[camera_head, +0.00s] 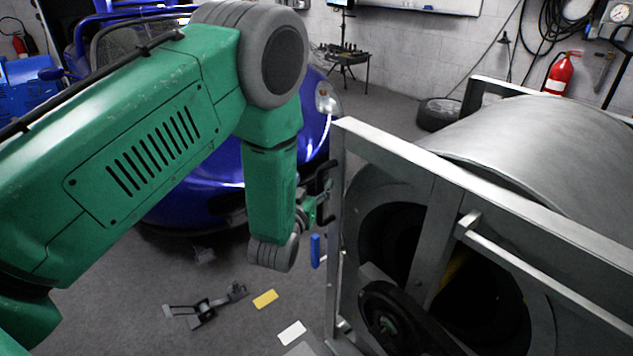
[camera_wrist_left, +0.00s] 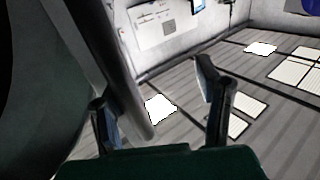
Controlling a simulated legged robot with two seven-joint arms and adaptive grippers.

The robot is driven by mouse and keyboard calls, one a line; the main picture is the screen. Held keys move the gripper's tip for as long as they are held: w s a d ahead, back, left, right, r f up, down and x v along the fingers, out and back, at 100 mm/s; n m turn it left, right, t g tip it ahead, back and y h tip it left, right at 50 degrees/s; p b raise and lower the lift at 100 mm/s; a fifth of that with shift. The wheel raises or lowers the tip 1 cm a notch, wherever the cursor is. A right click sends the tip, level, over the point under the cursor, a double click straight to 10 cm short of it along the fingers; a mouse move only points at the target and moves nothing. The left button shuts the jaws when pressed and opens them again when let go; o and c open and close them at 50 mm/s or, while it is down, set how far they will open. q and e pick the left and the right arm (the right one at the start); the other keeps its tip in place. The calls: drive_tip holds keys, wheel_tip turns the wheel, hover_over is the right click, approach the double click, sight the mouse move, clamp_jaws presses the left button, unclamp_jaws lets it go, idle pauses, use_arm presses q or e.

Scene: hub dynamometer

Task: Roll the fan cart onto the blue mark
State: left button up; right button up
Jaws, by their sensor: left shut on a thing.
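The fan cart (camera_head: 440,195), a large grey drum in a pale metal frame, fills the right of the head view. The blue mark (camera_head: 315,250) is a small strip on the floor just left of the cart's near upright, apart from it in the picture. My left gripper (camera_head: 318,203) is at the cart's left end, partly hidden by my green forearm. In the wrist view its fingers (camera_wrist_left: 152,88) stand either side of a dark bar (camera_wrist_left: 118,75), and it is shut on that bar of the cart. The cart's wheels on the floor are mostly hidden. My right gripper is not seen.
A yellow mark (camera_head: 265,299) and a white mark (camera_head: 291,333) lie on the floor nearer me. A low metal stand (camera_head: 204,308) lies left of them. A blue car (camera_head: 190,205) stands behind my arm. A tyre (camera_head: 438,113) lies behind the cart.

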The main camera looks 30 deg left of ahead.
use_arm(q)
drive_tip(key=s+d, duration=0.2)
drive_tip(key=s, duration=1.4)
drive_tip(key=shift+d, duration=0.35)
idle(0.7)
idle(0.4)
